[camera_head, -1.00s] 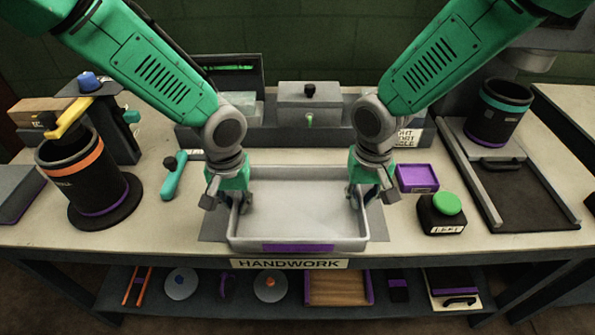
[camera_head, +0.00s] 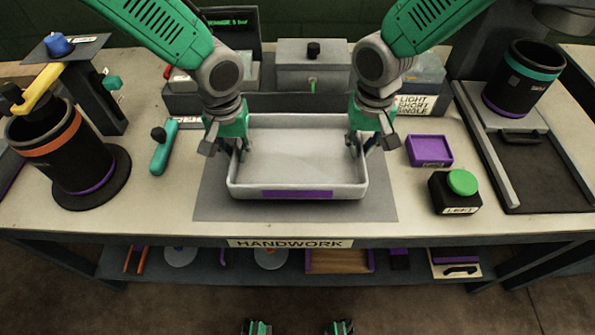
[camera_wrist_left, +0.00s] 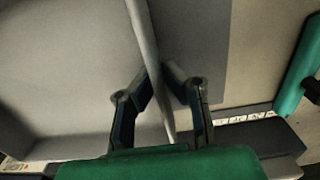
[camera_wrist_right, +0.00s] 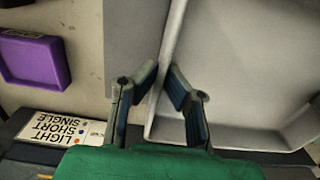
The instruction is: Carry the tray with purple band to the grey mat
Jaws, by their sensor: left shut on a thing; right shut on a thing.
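The light grey tray with the purple band (camera_head: 297,194) is over the grey mat (camera_head: 215,207) in the middle of the bench. The mat shows on the left, right and front of the tray. I cannot tell whether the tray touches the mat. My left gripper (camera_head: 238,148) is shut on the tray's left wall, which also shows between its fingers in the left wrist view (camera_wrist_left: 158,70). My right gripper (camera_head: 358,146) is shut on the tray's right wall, seen between its fingers in the right wrist view (camera_wrist_right: 165,75). The tray looks empty and level.
A purple tray (camera_head: 430,150) and a black box with a green button (camera_head: 462,183) stand to the right. A teal-handled tool (camera_head: 163,150) and a black cup with an orange band (camera_head: 62,150) are to the left. A grey box (camera_head: 312,66) stands behind.

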